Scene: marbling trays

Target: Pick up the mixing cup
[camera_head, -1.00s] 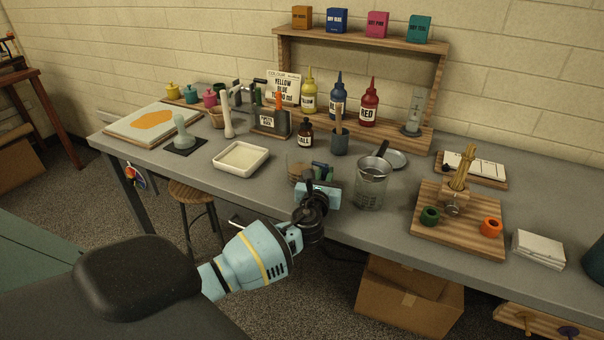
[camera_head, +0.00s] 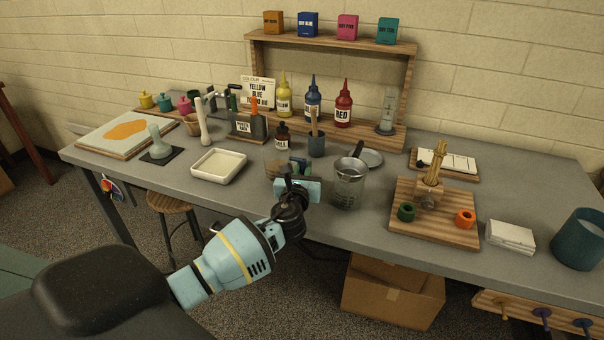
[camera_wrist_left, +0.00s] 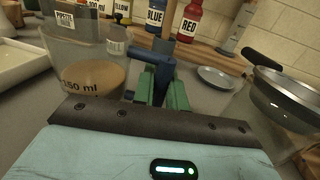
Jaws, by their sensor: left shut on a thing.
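The mixing cup (camera_head: 276,170) is a clear cup with tan liquid in it, near the middle front of the bench. In the left wrist view the cup (camera_wrist_left: 88,62) shows large at the left, roughly upright, with a "150 ml" mark and a dark blue handle (camera_wrist_left: 150,57) on its right side. My left gripper (camera_head: 299,168) is at the handle side of the cup. Its green fingers (camera_wrist_left: 162,88) are shut on the handle. My wrist hides part of the cup in the head view, and I cannot tell whether its base touches the bench. My right gripper is not in view.
A glass jug (camera_head: 348,190) with a metal strainer stands close right of my left gripper. A white tray (camera_head: 218,179) lies to the left. Behind are a cup with sticks (camera_head: 316,146), a dark bottle (camera_head: 282,142) and colour bottles (camera_head: 343,108). A wooden board (camera_head: 435,237) lies right.

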